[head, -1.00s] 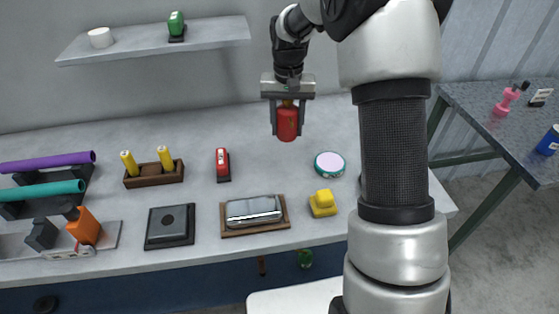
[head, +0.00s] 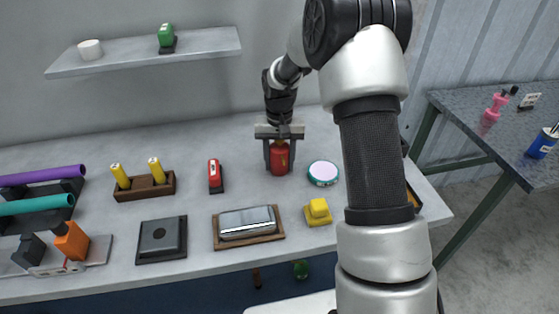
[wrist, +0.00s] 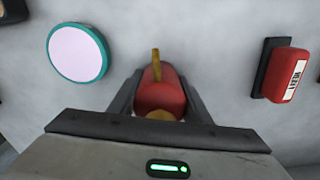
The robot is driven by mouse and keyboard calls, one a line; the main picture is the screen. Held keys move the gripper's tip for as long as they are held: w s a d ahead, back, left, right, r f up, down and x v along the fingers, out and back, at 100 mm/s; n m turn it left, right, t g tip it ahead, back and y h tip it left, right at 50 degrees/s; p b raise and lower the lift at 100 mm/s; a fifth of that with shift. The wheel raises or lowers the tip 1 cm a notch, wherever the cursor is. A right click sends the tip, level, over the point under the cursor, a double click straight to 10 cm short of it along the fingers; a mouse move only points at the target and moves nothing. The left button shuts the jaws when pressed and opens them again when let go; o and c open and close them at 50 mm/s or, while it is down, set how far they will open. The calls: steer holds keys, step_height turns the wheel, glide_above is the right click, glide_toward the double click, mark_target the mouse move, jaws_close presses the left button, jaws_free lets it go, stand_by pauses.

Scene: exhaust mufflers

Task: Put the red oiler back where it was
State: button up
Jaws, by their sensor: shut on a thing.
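The red oiler (head: 279,160) is a small red can with a brass-coloured spout. My gripper (head: 279,150) is shut on it, with one finger on each side, and holds it upright at the bench. I cannot tell whether its base touches the bench top. In the wrist view the red oiler (wrist: 160,92) sits between the fingers of my gripper (wrist: 157,95), its spout pointing up in the picture.
On the bench (head: 110,222), a round teal-rimmed tin (head: 323,173) stands close to the right of the oiler. A red block on a black base (head: 215,175) stands to its left. A muffler tray (head: 248,225) and yellow block (head: 318,211) lie nearer. A shelf (head: 140,58) hangs behind.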

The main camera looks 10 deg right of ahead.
steer(key=o, duration=1.3)
steer(key=shift+f, duration=0.15)
steer(key=shift+c, duration=0.2)
